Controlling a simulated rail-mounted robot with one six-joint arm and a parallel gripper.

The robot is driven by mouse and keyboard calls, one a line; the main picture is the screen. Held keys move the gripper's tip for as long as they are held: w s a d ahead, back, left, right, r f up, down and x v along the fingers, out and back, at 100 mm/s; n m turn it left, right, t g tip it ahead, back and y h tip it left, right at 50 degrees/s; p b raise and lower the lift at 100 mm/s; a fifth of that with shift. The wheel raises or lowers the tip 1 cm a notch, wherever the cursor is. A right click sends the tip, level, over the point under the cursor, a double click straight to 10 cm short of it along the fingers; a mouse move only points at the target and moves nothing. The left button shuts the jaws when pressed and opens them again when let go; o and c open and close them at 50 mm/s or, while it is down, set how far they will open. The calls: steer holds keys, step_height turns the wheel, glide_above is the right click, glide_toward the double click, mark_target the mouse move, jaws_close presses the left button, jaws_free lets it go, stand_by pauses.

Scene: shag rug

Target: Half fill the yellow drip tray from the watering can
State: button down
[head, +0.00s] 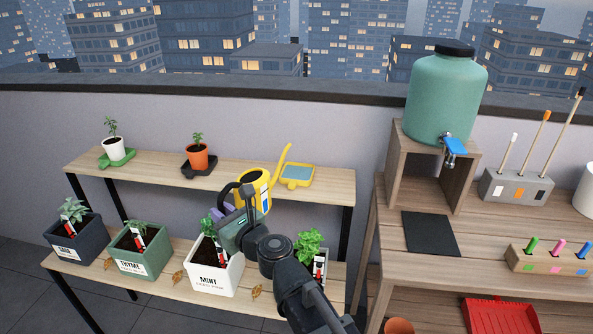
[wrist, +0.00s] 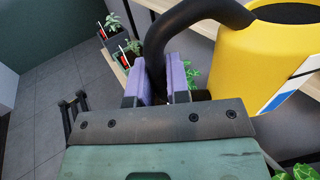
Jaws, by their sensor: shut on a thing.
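The yellow watering can (head: 256,184) is in the air in front of the upper shelf. My gripper (head: 223,208) is shut on its black handle; in the wrist view the purple fingers (wrist: 162,80) stand either side of the handle (wrist: 190,17), beside the yellow body (wrist: 262,55). The can looks close to upright. Its spout (head: 281,163) points up and right, its tip near the tray's back left corner in the picture. The yellow drip tray (head: 284,183) sits at the upper shelf's right part, with a flat blue-grey surface inside. I see no stream of water.
A white pot on a green tray (head: 117,159) and an orange pot on a black tray (head: 199,165) share the upper shelf (head: 335,187). Herb planters, including the mint box (head: 213,276), stand below. A bench with a green water tank (head: 446,95) is at right.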

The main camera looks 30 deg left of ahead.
steer(key=s, duration=0.1)
steer(key=s+r+p, duration=0.2)
steer(key=s, duration=0.1)
steer(key=shift+s+a+r, duration=0.1)
steer(key=shift+r, duration=0.15)
stand_by(0.5)
